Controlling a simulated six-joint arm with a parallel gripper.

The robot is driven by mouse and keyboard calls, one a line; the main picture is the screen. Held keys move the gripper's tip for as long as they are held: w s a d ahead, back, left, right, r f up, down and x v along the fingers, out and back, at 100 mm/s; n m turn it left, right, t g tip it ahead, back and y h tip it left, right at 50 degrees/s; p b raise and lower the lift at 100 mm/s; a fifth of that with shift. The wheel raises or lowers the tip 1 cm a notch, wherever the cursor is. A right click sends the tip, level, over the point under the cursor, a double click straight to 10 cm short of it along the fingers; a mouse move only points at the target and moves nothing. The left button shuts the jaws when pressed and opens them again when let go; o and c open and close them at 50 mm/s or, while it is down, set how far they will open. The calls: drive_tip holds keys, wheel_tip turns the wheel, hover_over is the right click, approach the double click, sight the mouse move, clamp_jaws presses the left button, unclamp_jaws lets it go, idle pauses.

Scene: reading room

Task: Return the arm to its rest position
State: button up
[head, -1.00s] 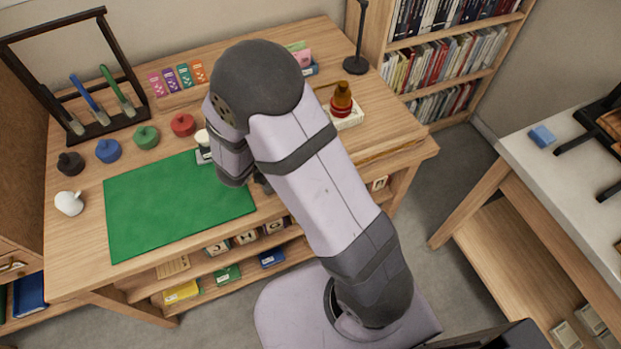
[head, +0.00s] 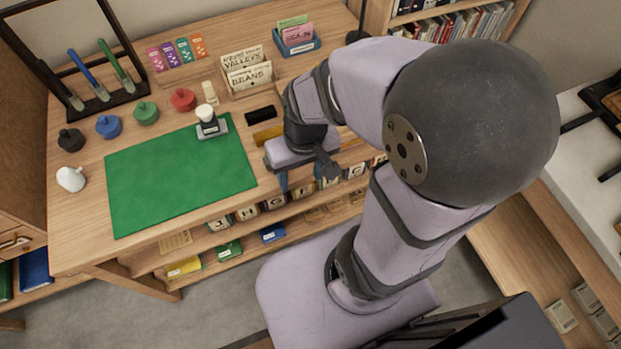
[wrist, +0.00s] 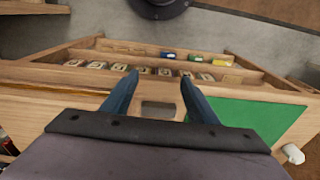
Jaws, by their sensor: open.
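My gripper (head: 302,176) is at the front edge of the wooden desk (head: 75,230), to the right of the green mat (head: 175,185). Its two blue fingers point down and stand apart with nothing between them. In the wrist view my gripper (wrist: 158,95) is also open and empty, with the desk front and its shelf beyond the fingertips. My arm is folded, with its large dark elbow to the right of the desk in the head view. The elbow and links hide the desk's right part.
A white-topped stamp (head: 208,122) stands on the mat's far edge. Lettered blocks (head: 273,202) fill the shelf below. A pale table (head: 590,150) stands at the right.

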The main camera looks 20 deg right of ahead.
drive_tip(key=shift+s+d+r+g, duration=0.1)
drive_tip(key=shift+s+d+g, duration=0.1)
drive_tip(key=shift+s+d, duration=0.3)
drive_tip(key=shift+s+d+r+g, duration=0.1)
drive_tip(key=shift+s+d+g, duration=0.1)
drive_tip(key=shift+s, duration=0.45)
wheel_tip(320, 180, up, 8)
drive_tip(key=p, duration=0.8)
